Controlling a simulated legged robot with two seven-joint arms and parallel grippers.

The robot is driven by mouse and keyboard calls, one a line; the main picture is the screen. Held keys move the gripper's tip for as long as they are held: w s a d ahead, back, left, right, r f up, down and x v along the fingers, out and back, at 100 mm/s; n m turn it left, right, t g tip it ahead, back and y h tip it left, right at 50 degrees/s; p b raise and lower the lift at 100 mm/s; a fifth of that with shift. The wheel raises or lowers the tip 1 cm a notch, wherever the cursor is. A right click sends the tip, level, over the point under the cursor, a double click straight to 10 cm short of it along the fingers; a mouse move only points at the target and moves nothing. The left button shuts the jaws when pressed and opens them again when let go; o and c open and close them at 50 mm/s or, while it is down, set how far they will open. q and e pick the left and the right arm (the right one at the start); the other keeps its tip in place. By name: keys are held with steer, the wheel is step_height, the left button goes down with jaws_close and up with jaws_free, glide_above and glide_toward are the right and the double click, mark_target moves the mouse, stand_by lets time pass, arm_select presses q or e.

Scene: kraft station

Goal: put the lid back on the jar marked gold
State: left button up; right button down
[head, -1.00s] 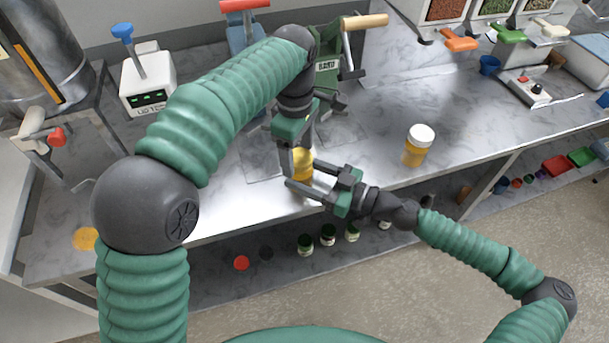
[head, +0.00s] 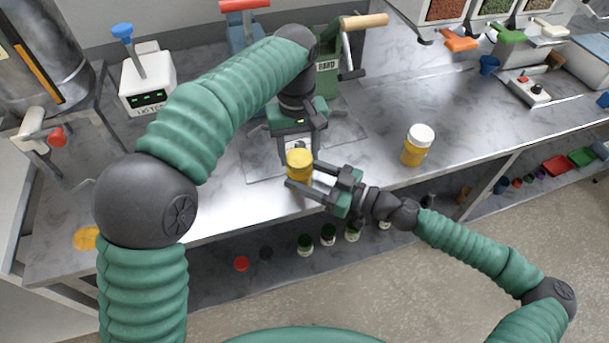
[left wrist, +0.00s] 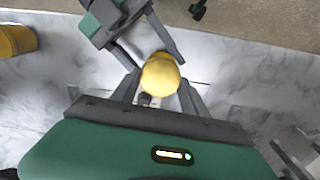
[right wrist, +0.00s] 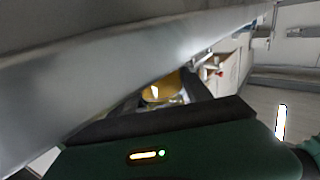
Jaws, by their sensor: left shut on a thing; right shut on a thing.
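A small jar (head: 299,176) with a yellow-gold lid (head: 299,158) on top is at the front of the bench. The lid also shows in the left wrist view (left wrist: 160,76) as a round yellow top between the fingers. My left gripper (head: 300,153) points down from above and is shut on the lid. My right gripper (head: 304,177) comes in from the right, shut on the jar below the lid. A yellow body shows between its fingers in the right wrist view (right wrist: 160,91). The jar's marking cannot be read, and I cannot tell whether the lid is fully seated.
An amber jar with a white lid (head: 418,145) stands to the right on the bench. A green press (head: 328,80) stands behind my left gripper. A white device with a blue knob (head: 147,80) is at back left. Several small jars sit on the lower shelf (head: 270,270).

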arm_select(q)
steer(key=m, duration=0.6)
steer(key=shift+m, duration=0.3)
steer(key=m, duration=1)
steer(key=shift+d, duration=0.1)
steer(key=o, duration=1.6)
steer(key=shift+w, duration=0.1)
steer(key=shift+c, duration=0.2)
steer(key=shift+d, duration=0.1)
steer(key=shift+r, duration=2.2)
steer(key=shift+c, duration=0.4)
